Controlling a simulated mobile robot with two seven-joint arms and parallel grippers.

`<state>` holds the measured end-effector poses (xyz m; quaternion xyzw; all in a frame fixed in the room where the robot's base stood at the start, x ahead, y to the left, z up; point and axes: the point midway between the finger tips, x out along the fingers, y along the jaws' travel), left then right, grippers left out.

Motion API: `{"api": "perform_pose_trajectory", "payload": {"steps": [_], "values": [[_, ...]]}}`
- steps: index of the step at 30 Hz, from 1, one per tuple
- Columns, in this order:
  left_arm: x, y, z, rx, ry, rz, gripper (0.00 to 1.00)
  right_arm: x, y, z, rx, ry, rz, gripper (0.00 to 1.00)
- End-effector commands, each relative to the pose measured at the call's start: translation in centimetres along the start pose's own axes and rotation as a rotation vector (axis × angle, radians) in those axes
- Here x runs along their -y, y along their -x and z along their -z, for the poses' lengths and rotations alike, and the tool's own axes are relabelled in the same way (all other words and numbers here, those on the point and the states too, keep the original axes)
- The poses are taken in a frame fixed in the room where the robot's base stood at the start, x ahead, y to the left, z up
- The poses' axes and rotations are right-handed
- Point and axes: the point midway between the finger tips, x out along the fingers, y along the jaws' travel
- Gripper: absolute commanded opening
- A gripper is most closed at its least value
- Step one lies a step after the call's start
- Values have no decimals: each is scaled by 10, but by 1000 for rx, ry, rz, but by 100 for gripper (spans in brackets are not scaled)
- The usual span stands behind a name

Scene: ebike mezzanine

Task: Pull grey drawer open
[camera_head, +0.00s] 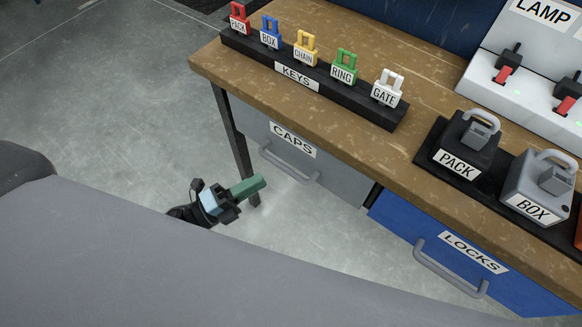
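The grey drawer (342,180) is under the left part of the wooden bench and carries a CAPS label. Its front looks flush under the bench top, so it appears closed. Its grey bar handle (290,167) runs along the front below the label. My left gripper (256,186) is low over the floor, left of and slightly below the handle, and apart from it. Its green fingers point right toward the drawer. From this angle I cannot tell whether they are apart or together. My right gripper is out of view.
A blue drawer (400,218) labelled LOCKS, with its own handle, is to the right. A dark bench leg (232,135) stands just behind my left gripper. The bench top holds a key rack (310,82) and padlocks (458,145). The floor at left is clear.

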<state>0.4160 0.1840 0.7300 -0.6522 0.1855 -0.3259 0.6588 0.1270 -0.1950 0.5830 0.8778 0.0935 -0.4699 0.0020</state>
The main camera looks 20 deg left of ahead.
Motion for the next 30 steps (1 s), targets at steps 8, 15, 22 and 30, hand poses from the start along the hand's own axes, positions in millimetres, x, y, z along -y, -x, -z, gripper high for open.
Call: {"api": "perform_pose_trajectory", "payload": {"steps": [8,15,22,30], "values": [[2,-15,-1,2,1,3,21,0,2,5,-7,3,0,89],[3,-51,-1,3,3,4,21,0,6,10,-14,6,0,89],[2,-74,0,4,5,1,21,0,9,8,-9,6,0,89],[1,-78,0,4,5,-1,21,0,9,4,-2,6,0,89]]}}
